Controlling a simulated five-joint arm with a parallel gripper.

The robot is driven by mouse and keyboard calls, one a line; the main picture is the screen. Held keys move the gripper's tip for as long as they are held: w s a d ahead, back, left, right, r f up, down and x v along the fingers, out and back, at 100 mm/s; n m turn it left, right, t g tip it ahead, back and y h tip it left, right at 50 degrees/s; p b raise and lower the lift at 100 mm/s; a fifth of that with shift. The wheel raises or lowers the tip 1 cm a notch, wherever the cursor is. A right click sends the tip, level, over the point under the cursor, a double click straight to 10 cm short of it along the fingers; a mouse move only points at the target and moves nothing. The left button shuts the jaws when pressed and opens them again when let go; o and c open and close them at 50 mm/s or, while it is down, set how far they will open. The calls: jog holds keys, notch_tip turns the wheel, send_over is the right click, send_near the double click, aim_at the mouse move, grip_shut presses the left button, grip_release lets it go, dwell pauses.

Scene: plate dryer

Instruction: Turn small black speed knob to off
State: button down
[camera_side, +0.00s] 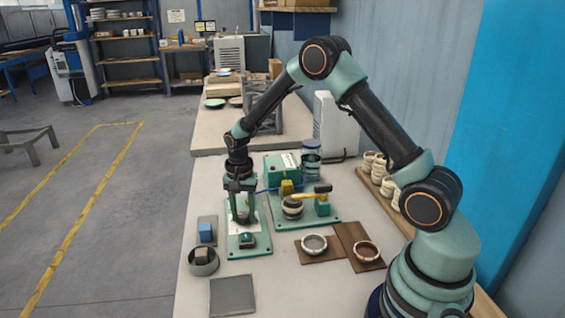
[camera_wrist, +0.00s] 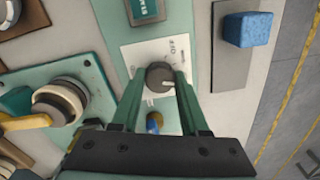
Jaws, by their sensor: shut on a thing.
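The small black speed knob (camera_wrist: 159,74) sits on a white dial label (camera_wrist: 146,55) fixed to a pale green panel. A white pointer mark shows on the knob's right side in the wrist view. Dark lettering that looks like OFF is printed on the label beyond the knob, to its upper right. My gripper (camera_wrist: 158,80) is shut on the knob, one green finger on each side. In the side view my gripper (camera_side: 242,213) points straight down over the panel (camera_side: 235,247), and its fingers mostly hide the knob.
A green-framed switch (camera_wrist: 146,9) and a blue button (camera_wrist: 154,122) share the panel. A larger green machine with a yellow-handled lever (camera_side: 310,192) stands close on the right.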

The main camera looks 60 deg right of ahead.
jog(key=n, duration=0.3)
jog(key=shift+n, duration=0.4)
jog(key=n, duration=0.4)
jog(key=shift+n, duration=0.3)
jog(key=n, duration=0.3)
jog(key=shift+n, duration=2.1)
jog(key=shift+c, duration=2)
grip_release()
